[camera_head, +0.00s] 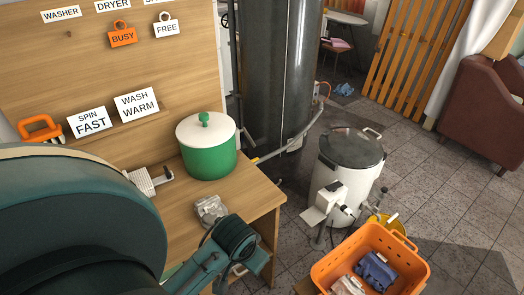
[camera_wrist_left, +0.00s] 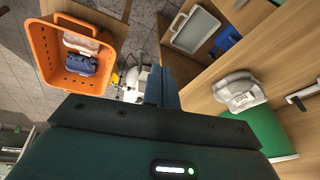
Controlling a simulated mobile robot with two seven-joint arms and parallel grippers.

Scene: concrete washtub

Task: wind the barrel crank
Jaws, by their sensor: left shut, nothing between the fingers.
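The barrel (camera_head: 345,182) is a white drum with a dark lid, standing on the tiled floor right of centre in the head view. A white box with a dark crank (camera_head: 347,210) sits on its near side; the crank's details are small. In the left wrist view the white barrel (camera_wrist_left: 134,84) shows partly, behind my fingers. My left gripper (camera_wrist_left: 162,86) is shut and empty, apart from the barrel and crank. In the head view its teal arm reaches over the near table edge, and its fingertips cannot be made out. My right gripper is not in view.
A dark tank (camera_head: 281,75) stands behind.

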